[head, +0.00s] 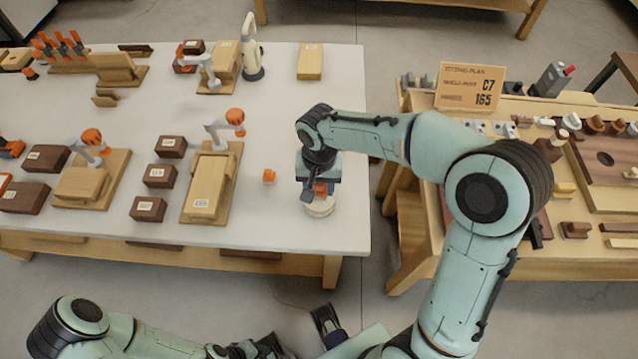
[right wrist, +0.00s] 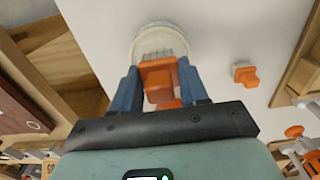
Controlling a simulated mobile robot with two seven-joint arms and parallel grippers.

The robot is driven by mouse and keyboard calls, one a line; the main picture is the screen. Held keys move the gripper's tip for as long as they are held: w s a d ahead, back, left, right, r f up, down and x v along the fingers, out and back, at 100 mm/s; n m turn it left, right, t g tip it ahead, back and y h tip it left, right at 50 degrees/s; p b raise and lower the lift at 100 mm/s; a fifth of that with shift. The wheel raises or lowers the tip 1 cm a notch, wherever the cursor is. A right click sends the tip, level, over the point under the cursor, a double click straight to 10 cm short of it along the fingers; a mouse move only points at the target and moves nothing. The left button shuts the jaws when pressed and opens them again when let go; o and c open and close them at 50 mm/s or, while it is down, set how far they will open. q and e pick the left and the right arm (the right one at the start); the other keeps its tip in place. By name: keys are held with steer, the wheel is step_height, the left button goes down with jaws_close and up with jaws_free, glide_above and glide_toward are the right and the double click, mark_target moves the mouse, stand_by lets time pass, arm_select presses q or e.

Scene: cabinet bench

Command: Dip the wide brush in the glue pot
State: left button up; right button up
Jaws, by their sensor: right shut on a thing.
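The wide brush (right wrist: 158,84) has an orange handle and pale bristles. My right gripper (right wrist: 158,90) is shut on its handle. The glue pot (head: 319,208) is a round, cream-coloured pot near the right front corner of the white table; it also shows in the right wrist view (right wrist: 160,33). In the right wrist view the bristles lie over the pot's opening. How deep they reach is hard to tell. In the head view the right gripper (head: 319,188) points down above the pot and hides part of it. My left gripper (head: 327,326) is low at the bottom edge, partly cut off.
A small orange piece (head: 269,176) lies on the white table (head: 285,120) left of the pot. Wooden fixtures with orange-tipped clamps (head: 212,180) and dark labelled blocks (head: 160,176) stand farther left. A wooden bench (head: 410,235) with a sign (head: 470,87) and many parts is at right, across a gap.

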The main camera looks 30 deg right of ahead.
arm_select(q)
steer(key=shift+s+f+b, duration=0.15)
steer(key=shift+f+b, duration=0.25)
steer(key=shift+f, duration=0.05)
arm_select(e)
steer(key=shift+f, duration=0.65)
stand_by(0.7)
arm_select(q)
steer(key=shift+r, duration=0.1)
arm_select(e)
steer(key=shift+r, duration=0.1)
steer(key=shift+r+p, duration=2.55)
steer(key=shift+r, duration=0.95)
arm_select(q)
steer(key=r, duration=0.1)
steer(key=w+r, duration=0.1)
steer(key=r, duration=0.1)
steer(key=w+r, duration=0.1)
steer(key=r, duration=0.1)
steer(key=shift+s, duration=0.1)
